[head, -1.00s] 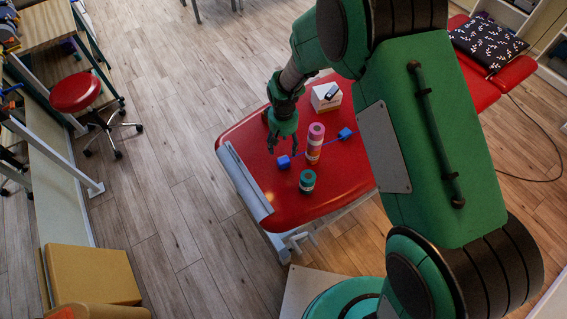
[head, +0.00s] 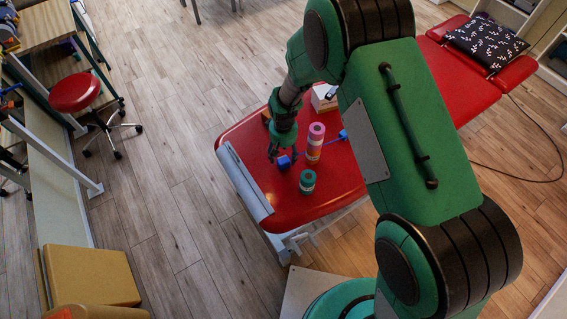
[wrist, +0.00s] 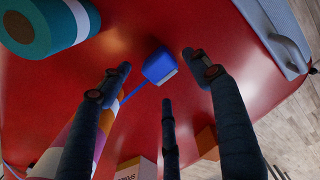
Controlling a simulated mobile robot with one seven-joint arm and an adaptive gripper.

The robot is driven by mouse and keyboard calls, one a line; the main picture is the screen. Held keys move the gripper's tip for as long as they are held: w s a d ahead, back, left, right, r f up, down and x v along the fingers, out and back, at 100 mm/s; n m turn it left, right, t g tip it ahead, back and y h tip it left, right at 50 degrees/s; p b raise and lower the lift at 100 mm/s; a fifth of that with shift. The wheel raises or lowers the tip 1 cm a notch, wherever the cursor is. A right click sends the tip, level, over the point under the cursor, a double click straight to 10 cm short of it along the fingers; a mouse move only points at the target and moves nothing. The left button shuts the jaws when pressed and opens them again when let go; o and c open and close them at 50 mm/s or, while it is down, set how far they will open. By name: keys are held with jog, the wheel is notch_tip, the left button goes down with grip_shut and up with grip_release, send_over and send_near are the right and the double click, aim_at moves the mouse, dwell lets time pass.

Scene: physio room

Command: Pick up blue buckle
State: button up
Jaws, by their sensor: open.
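The blue buckle (head: 284,162) lies on the red padded table (head: 240,150) near its left end, with a thin blue strap running right from it. In the wrist view the buckle (wrist: 159,66) sits ahead of and between the fingertips of my gripper (wrist: 160,85), and the strap leads off it to the lower left. My gripper (head: 283,154) is open and empty, pointing down just above and beside the buckle. I cannot tell whether a finger touches it. A second blue piece (head: 343,134) at the strap's other end is partly hidden behind my arm.
A pink and orange roll (head: 315,143) stands upright close right of the buckle. A teal roll (head: 307,181) stands nearer the front. A white box (head: 322,101) and a small orange-brown block (head: 266,115) are behind. A grey strip (head: 243,183) edges the table's left end.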

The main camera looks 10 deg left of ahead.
aim_at(283, 160)
jog(key=shift+f+b, duration=0.45)
jog(key=shift+f, duration=2)
jog(key=shift+c, duration=0.3)
jog(key=c, duration=1.3)
